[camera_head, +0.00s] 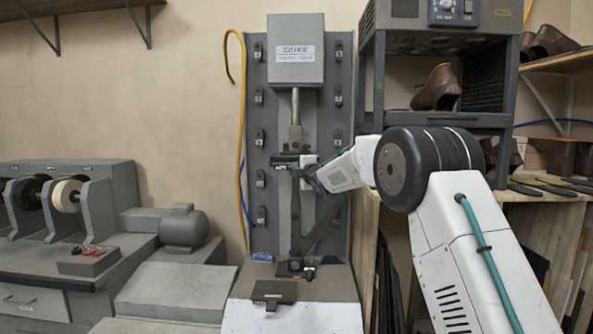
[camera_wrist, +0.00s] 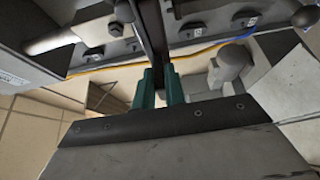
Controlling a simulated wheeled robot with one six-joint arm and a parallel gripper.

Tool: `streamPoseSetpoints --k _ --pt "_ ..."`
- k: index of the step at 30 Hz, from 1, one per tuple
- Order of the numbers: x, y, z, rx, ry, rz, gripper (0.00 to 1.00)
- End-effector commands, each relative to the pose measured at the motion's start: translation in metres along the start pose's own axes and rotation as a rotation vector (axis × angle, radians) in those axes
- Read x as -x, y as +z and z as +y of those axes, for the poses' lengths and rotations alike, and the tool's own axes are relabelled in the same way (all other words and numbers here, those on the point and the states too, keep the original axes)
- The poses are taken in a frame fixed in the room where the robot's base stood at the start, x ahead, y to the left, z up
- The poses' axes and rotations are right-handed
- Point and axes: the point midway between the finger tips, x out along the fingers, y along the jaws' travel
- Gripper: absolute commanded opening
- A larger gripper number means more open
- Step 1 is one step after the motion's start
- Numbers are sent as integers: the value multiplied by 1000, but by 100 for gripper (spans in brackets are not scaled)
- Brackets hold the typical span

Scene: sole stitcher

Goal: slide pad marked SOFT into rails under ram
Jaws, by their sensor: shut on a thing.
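The grey stitcher has a metal ram rod (camera_head: 295,105) under its labelled head (camera_head: 296,50). My gripper (camera_head: 305,171) is beside the machine's column, just below the rod, well above the bed. In the wrist view its teal fingers (camera_wrist: 160,88) are shut on a dark, narrow piece (camera_wrist: 151,35), seen nearly edge-on. I cannot tell whether this is a pad or a machine part, and no marking on it is readable. A dark flat pad (camera_head: 274,291) with a small pale label lies on the bed's front; its label is too small to read.
A dark fitting (camera_head: 297,267) stands at the foot of the column. Black numbered holders line the grey back panel (camera_head: 270,180). A yellow hose (camera_head: 240,120) hangs at left. A shelf rack (camera_head: 445,120) with shoes stands at right, and a motor (camera_head: 184,228) at left.

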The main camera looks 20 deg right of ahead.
Motion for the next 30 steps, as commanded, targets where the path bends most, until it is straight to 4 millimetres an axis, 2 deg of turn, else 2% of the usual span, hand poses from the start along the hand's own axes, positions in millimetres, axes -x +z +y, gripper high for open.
streamPoseSetpoints --k 19,30 --pt "-8 4 3 0 5 1 0" --pt "-22 12 3 -1 5 1 0"
